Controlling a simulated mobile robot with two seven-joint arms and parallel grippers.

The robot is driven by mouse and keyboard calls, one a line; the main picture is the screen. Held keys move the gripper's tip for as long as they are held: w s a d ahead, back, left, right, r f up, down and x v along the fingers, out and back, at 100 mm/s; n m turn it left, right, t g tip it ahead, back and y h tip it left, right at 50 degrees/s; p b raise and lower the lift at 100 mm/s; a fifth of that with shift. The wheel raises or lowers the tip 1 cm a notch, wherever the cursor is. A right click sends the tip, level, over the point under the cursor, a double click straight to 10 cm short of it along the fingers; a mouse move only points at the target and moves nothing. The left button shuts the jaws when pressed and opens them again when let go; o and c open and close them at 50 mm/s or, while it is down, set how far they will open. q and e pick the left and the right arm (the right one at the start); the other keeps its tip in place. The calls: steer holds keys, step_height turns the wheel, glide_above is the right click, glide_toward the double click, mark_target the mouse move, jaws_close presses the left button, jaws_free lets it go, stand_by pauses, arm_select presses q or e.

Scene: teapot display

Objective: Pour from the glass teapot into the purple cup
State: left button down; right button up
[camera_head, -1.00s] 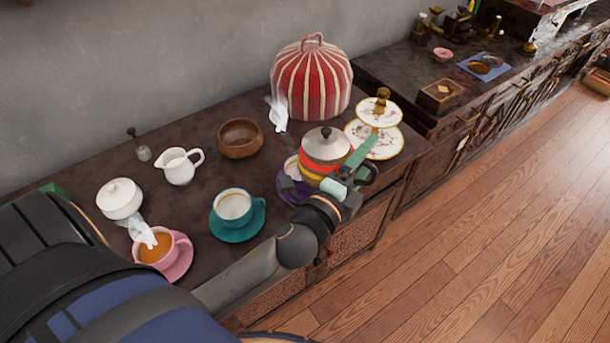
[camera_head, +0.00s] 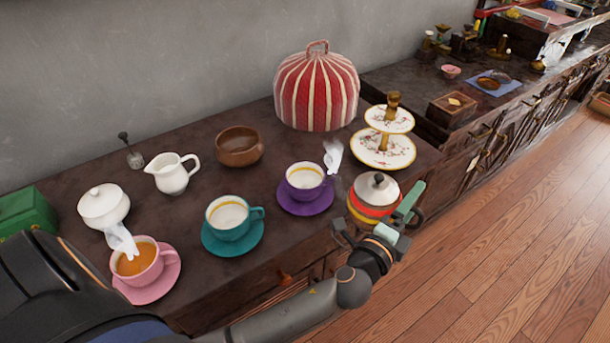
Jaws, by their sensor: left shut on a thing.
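The purple cup (camera_head: 305,182) stands upright on a purple saucer (camera_head: 292,206). Its inside is pale with a yellowish band, and I see no tea in it. My right gripper is not in view.
A teal cup (camera_head: 229,220) and a pink cup of tea (camera_head: 140,268) stand to the left. Behind are a white jug (camera_head: 172,177), a brown bowl (camera_head: 239,150), a striped cosy (camera_head: 317,90) and a tiered stand (camera_head: 383,150). Open floor lies right.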

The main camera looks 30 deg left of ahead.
mark_target(391, 181)
arm_select(q)
steer(key=shift+r, duration=0.25)
steer(key=a+r+n, duration=0.1)
steer(key=a+r+n+p, duration=0.1)
steer(key=r, duration=0.1)
steer(key=a+r+n+p, duration=0.1)
steer(key=r, duration=0.1)
steer(key=shift+s+r+n, duration=0.1)
steer(key=shift+r+n, duration=0.05)
steer(key=shift+n, duration=0.25)
steer(key=shift+a+r, duration=0.15)
steer(key=shift+r, duration=0.1)
steer(key=shift+a+r+n+t, duration=0.25)
steer(key=shift+n+t, duration=0.15)
steer(key=shift+a+r+p, duration=0.25)
steer(key=shift+r+p, duration=0.05)
steer(key=shift+p, duration=0.05)
steer(key=shift+a+r+n, duration=0.2)
steer(key=shift+r+n, duration=0.05)
steer(key=shift+n, duration=0.15)
steer(key=shift+a+r, duration=0.1)
